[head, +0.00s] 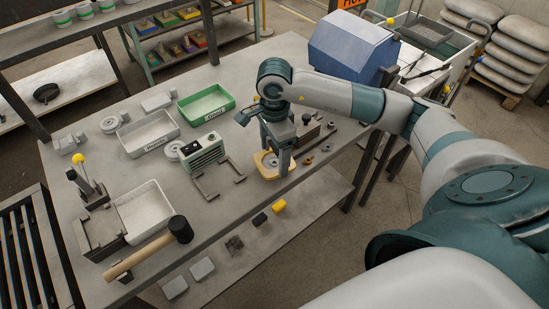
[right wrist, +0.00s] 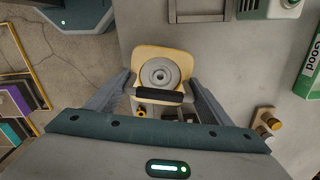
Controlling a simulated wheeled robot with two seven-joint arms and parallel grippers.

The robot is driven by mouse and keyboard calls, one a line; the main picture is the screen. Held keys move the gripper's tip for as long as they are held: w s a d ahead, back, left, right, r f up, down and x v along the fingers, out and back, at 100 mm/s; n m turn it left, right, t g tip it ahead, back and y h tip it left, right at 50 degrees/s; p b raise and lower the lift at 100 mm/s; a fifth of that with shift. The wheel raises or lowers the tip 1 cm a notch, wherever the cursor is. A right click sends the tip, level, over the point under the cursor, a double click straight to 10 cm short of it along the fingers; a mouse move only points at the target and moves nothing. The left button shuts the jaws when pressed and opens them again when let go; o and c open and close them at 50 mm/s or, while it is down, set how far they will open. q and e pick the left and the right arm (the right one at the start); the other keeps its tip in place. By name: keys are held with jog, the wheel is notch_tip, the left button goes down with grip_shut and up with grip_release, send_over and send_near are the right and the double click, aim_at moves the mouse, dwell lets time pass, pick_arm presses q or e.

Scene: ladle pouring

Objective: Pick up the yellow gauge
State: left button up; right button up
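The yellow gauge (head: 264,164) is a pale yellow plate with a round grey disc, lying near the front edge of the table. In the right wrist view the gauge (right wrist: 160,66) is in the middle, with a black bar across its lower part. My right gripper (head: 275,161) points down over the gauge and partly hides it in the head view. In the right wrist view its fingers (right wrist: 160,82) are spread, one at each side of the plate. I cannot tell whether they touch it. My left gripper is not in view.
A green-grey device (head: 203,153) and a dark bracket (head: 220,181) stand left of the gauge. Small metal parts (head: 308,160) lie to its right. A green tray (head: 205,103), white trays (head: 148,134) and a mallet (head: 180,229) are farther left. A blue box (head: 345,45) is behind.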

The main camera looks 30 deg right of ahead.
aim_at(274, 146)
jog(key=c, duration=0.3)
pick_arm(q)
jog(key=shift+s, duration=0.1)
